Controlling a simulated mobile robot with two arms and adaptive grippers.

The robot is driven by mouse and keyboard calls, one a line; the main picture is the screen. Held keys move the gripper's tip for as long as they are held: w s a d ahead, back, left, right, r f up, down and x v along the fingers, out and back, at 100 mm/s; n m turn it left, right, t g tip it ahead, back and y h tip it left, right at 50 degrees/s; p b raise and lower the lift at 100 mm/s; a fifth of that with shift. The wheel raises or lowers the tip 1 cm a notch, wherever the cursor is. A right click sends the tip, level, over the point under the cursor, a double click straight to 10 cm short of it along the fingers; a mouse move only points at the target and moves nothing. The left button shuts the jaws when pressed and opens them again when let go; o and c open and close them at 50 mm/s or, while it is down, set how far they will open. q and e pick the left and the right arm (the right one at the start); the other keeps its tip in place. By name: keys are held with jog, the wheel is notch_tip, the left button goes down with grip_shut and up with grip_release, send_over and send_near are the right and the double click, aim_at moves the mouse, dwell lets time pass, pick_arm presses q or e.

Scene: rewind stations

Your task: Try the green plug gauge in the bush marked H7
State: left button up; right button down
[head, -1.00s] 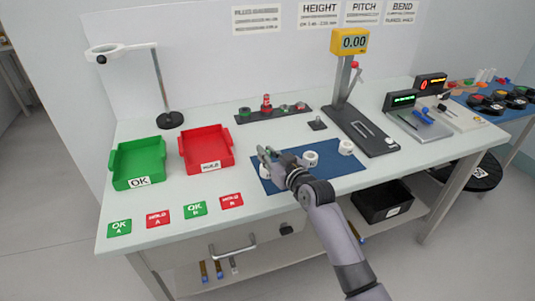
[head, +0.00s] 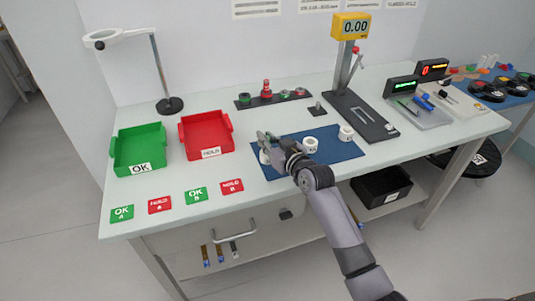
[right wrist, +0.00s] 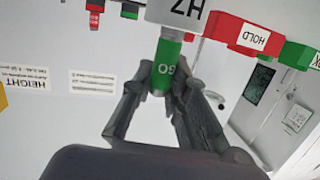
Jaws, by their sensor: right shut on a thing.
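My right gripper (head: 265,138) is over the left part of the blue mat (head: 335,152). In the right wrist view, its fingers (right wrist: 163,88) are shut on the green plug gauge (right wrist: 166,64), which is marked GO. The gauge's grey end meets the white bush marked H7 (right wrist: 175,14), which appears upside down there; how deep it sits I cannot tell. In the head view this bush (head: 264,157) is partly hidden under the gripper, and the gauge is hard to make out. My left gripper is not in view.
Two more white bushes (head: 310,145) (head: 346,132) stand to the right on the mat. A dark rack (head: 245,103) with gauges is behind. The green OK tray (head: 122,165) and red HOLD tray (head: 187,140) stand left. A height gauge (head: 362,117) stands at the right.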

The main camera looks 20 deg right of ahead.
jog(key=shift+r+p, duration=2.4)
jog(key=shift+r, duration=0.45)
